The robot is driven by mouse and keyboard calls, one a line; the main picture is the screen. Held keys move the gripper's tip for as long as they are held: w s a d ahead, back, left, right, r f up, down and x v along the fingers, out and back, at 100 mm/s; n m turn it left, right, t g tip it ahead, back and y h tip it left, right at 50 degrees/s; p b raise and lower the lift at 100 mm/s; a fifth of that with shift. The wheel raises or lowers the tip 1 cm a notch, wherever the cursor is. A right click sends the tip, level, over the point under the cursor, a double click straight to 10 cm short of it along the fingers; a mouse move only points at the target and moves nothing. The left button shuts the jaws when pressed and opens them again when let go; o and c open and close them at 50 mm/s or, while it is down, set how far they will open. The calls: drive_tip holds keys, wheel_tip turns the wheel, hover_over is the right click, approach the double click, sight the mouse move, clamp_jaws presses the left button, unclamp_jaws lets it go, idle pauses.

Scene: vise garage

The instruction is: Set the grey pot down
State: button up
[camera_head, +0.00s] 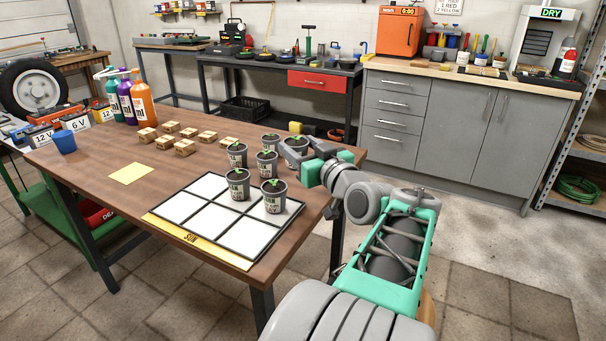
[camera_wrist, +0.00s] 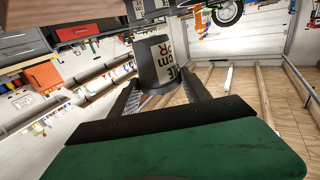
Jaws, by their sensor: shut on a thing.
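My gripper (camera_head: 308,150) is shut on a grey pot (camera_head: 292,151) with a green seedling, near the table's far right edge. In the wrist view the pot (camera_wrist: 156,62) sits between the two fingers and its printed label shows in part. I cannot tell whether its base touches the table. More grey seedling pots stand just left of it, one (camera_head: 237,154) farthest left and one (camera_head: 267,164) nearer. Two others, a left pot (camera_head: 238,186) and a right pot (camera_head: 274,197), stand on the white-squared SUN board (camera_head: 184,240).
The board's front and left squares are bare. A workbench (camera_head: 262,57) and grey cabinets (camera_head: 460,120) stand behind.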

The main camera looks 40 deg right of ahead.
drive_tip(key=w+d+f+b, duration=0.1)
drive_tip(key=f, duration=0.2)
drive_tip(key=w+d+f, duration=0.1)
drive_tip(key=d+f, duration=0.1)
drive_tip(key=f, duration=0.1)
drive_tip(key=w+d+f+b, duration=0.1)
drive_tip(key=w+d+f, duration=0.1)
drive_tip(key=f, duration=0.1)
drive_tip(key=shift+w+f+b, duration=0.1)
drive_tip(key=shift+f+b, duration=0.05)
drive_tip(key=shift+b, duration=0.2)
drive_tip(key=shift+f+b, duration=0.2)
drive_tip(key=shift+b, duration=0.15)
drive_tip(key=o, duration=1.5)
drive_tip(key=shift+r+p, duration=0.15)
drive_tip(key=shift+p, duration=0.2)
